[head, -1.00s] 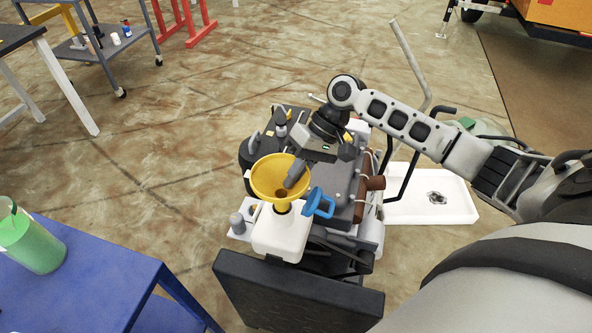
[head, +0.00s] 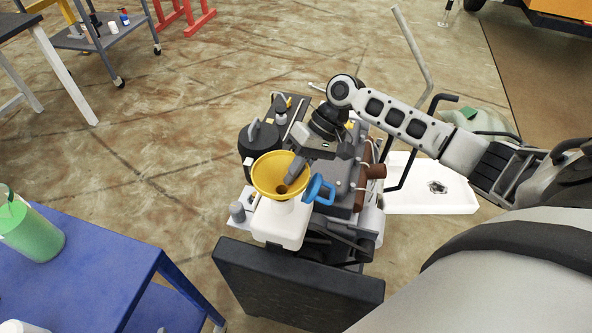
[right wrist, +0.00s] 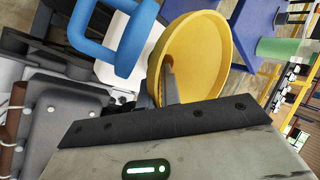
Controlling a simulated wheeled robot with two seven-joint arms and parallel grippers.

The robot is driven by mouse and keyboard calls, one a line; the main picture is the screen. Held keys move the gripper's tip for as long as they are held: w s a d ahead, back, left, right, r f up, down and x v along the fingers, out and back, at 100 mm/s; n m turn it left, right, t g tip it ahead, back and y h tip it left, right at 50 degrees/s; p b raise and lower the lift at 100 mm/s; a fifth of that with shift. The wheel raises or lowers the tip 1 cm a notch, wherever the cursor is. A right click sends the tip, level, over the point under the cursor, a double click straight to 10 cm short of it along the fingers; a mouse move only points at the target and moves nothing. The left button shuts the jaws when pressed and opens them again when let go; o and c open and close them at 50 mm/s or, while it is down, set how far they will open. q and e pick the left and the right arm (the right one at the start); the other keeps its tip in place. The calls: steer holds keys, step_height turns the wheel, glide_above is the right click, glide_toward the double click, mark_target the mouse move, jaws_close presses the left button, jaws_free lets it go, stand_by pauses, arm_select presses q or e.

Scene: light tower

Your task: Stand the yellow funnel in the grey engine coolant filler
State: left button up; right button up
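The yellow funnel (head: 264,178) is upright, wide mouth up, directly above the white coolant tank (head: 281,226) on the engine. Its lower end is hidden under the bowl, and the grey filler is hidden beneath it, so I cannot tell whether the spout is inside. My right gripper (head: 294,178) is at the funnel's right side, with a finger inside the bowl. In the right wrist view the funnel (right wrist: 205,55) sits at the fingers, which appear closed on its wall; the outer finger is hidden. My left gripper is not in view.
A blue handle-like part (head: 318,189) stands close beside the funnel. A small grey cylinder (head: 237,212) is left of the tank. A dark panel (head: 295,283) fronts the engine. A blue table (head: 90,270) with a green container (head: 30,235) is at left. Open floor lies between.

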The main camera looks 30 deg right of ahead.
steer(key=o, duration=0.5)
steer(key=shift+r, duration=0.1)
steer(key=b+v, duration=0.1)
steer(key=v, duration=1.4)
steer(key=shift+d+r, duration=0.25)
steer(key=shift+r, duration=0.05)
